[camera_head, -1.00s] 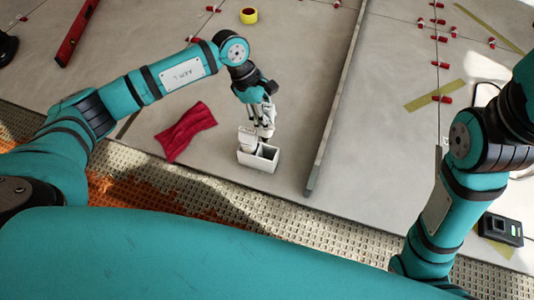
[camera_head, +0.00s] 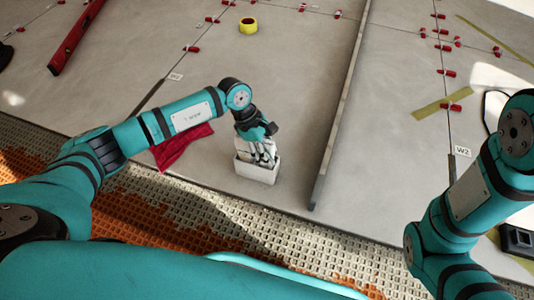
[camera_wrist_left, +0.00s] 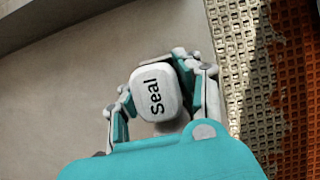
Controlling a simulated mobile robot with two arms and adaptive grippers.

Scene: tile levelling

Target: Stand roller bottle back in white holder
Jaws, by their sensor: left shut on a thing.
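The white holder (camera_head: 257,174) is a small open box on the grey tiles, just beyond the textured orange edge. My left gripper (camera_head: 263,158) points down at the holder, with its fingertips at or inside the rim. In the left wrist view, the roller bottle (camera_wrist_left: 157,93) shows its white rounded end marked "Seal" between the two fingers of my left gripper, shut on it. In the head view the fingers hide most of the bottle, and I cannot tell how deep it sits or whether it touches the holder's floor. My right gripper is out of view.
A red cloth (camera_head: 180,147) lies left of the holder, under my left arm. A long metal straightedge (camera_head: 340,115) lies to its right. Bare tile surrounds the holder.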

